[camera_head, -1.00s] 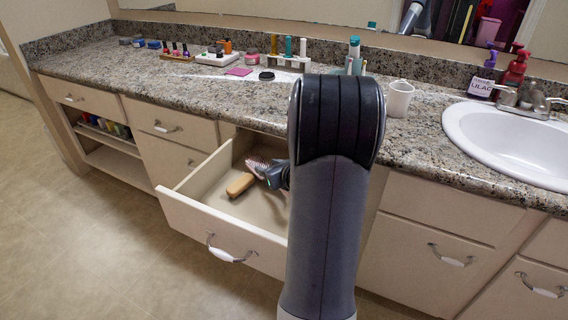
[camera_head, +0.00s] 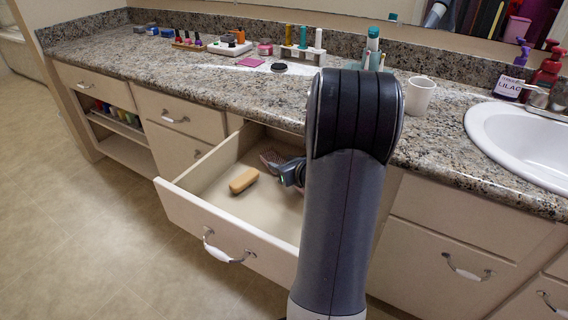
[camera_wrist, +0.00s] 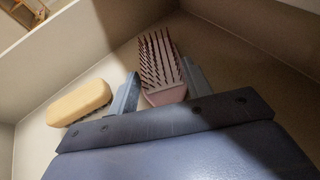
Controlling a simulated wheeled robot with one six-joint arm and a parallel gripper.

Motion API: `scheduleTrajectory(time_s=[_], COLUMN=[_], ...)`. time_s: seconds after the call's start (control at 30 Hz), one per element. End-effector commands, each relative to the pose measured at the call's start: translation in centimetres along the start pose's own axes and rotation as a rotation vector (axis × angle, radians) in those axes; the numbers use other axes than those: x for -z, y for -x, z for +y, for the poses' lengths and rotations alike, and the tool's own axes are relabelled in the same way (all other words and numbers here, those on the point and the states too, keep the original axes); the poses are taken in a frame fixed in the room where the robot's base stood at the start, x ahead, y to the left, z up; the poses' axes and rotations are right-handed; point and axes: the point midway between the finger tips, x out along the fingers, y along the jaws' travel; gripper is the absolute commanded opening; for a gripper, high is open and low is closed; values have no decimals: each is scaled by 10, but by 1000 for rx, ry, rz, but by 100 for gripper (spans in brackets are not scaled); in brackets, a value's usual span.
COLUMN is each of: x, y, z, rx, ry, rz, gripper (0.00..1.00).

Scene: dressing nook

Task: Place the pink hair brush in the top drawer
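The pink hair brush (camera_wrist: 165,85) is between my gripper's two fingers in the wrist view, dark bristles facing up. In the head view it shows just beyond the fingertips (camera_head: 272,158), inside the open top drawer (camera_head: 188,217). My gripper (camera_wrist: 161,88) is shut on the brush near its neck. Its handle is hidden behind the gripper body. I cannot tell whether the brush touches the drawer floor. In the head view my gripper (camera_head: 290,174) is low inside the drawer, and my arm hides the drawer's right side.
A tan block-like item (camera_head: 243,180) lies on the drawer floor, left of my gripper; it also shows in the wrist view (camera_wrist: 79,102). The drawer's front left floor is clear. The counter above holds a white mug (camera_head: 419,96), bottles and small items. A sink (camera_head: 520,140) is at right.

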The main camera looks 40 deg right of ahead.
Motion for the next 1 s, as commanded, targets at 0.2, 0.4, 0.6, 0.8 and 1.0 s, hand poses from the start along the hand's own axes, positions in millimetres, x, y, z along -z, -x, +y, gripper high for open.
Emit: scheduleTrajectory(time_s=[0.2,0.4,0.6,0.8,1.0], x=[0,0,-5,-7,-6], y=[0,0,11,55,96], z=[0,0,-1,-2,-1], rx=[0,0,2,6,4], ry=[0,0,0,-1,-1], rz=[0,0,0,0,0], gripper=[64,64,64,64,64])
